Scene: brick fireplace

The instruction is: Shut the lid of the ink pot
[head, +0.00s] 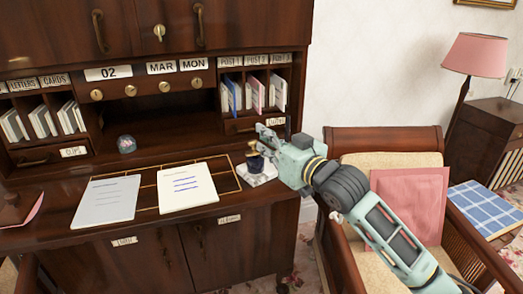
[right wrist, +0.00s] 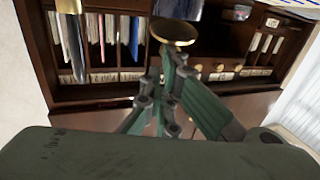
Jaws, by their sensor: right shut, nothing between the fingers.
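The small dark ink pot (head: 256,163) stands on a white block (head: 262,176) at the right end of the desk top. My right gripper (head: 264,143) is just above and beside it and partly covers it. In the right wrist view a round gold lid (right wrist: 174,32) shows its broad face, close to the tips of my right gripper (right wrist: 163,62). The lid's exact angle to the pot is hard to tell. The right fingers are closed with nothing between them; whether they touch the lid is unclear. My left gripper is out of view.
Two paper sheets (head: 108,200) (head: 188,186) lie left of the pot. A glass paperweight (head: 126,144) sits behind them. Letter slots (head: 252,92) rise behind the pot. An armchair (head: 385,140) with a pink cushion stands at the right, under my right arm.

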